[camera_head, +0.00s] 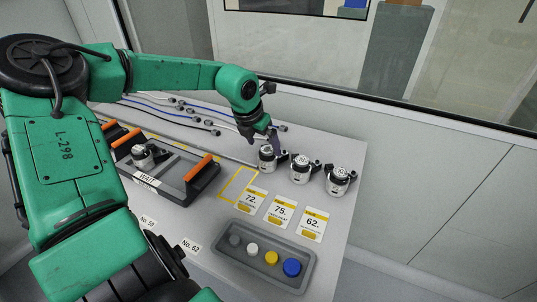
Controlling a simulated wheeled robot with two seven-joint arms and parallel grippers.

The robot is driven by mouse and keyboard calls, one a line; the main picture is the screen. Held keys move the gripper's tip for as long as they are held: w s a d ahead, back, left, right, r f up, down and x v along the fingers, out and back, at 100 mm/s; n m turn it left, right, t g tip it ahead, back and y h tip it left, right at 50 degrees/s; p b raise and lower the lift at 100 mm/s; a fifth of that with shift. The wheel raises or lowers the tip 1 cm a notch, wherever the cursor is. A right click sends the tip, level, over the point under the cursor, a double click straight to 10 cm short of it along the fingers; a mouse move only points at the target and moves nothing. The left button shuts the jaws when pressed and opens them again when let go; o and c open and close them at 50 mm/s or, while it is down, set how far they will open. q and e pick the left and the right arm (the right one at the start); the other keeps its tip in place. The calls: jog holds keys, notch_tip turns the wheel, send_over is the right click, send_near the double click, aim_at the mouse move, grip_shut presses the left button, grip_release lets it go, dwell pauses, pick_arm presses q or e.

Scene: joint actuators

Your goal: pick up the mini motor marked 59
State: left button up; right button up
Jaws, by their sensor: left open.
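Three mini motors, silver and black, stand in a row on the grey table: a left one (267,158), a middle one (300,170) and a right one (338,182). Another motor (142,156) sits in a dark tray (205,183) labelled WAIT. The numbers on the motors are too small to read, so I cannot tell which is marked 59. My left gripper (272,142) is open at the left motor of the row, with its fingers pointing down close to it. I cannot tell whether they touch it. My right gripper is not in view.
Yellow-marked cards reading 72 (252,199), 75 (279,211) and 62 (311,224) lie before the row. Cables (190,116) lie behind. A yellow outline (238,184) on the table is empty. A wall stands behind the table.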

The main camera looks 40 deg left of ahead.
aim_at(266, 150)
pick_arm(q)
jog(key=x, duration=0.4)
jog(key=shift+d+f, duration=0.2)
jog(key=shift+f, duration=0.1)
jog(key=shift+w+a+f, duration=0.15)
jog(key=shift+w+f, duration=0.1)
jog(key=shift+f, duration=0.05)
jog(key=shift+s+r, duration=0.1)
jog(key=c, duration=0.4)
grip_shut()
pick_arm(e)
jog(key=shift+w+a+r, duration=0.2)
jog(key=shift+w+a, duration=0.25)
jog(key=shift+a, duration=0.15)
